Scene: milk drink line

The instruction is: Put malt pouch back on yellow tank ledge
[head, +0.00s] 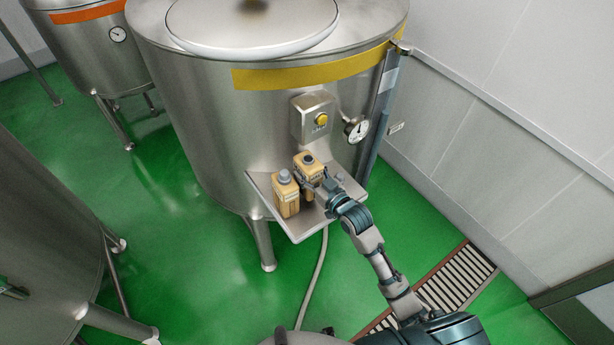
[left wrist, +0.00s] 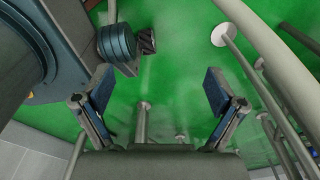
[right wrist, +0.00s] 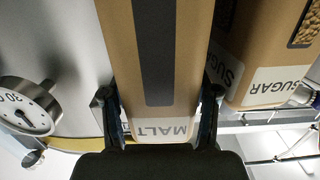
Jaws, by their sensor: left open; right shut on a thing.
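The malt pouch (right wrist: 190,60) is a tan pack with a dark stripe and a white MALT label in the right wrist view. My right gripper (right wrist: 160,110) is shut on it, one finger on each side. In the head view the malt pouch (head: 308,163) is over the ledge (head: 299,231) of the yellow-banded tank (head: 220,120), held by my right gripper (head: 321,186). I cannot tell whether its base touches the ledge. My left gripper (left wrist: 160,95) is open and empty above the green floor.
A tan sugar pouch (head: 287,197) with a grey cap stands on the ledge just left of the malt pouch; its SUGAR label shows in the right wrist view (right wrist: 280,80). A control box (head: 313,118) and a gauge (head: 356,129) are above the ledge.

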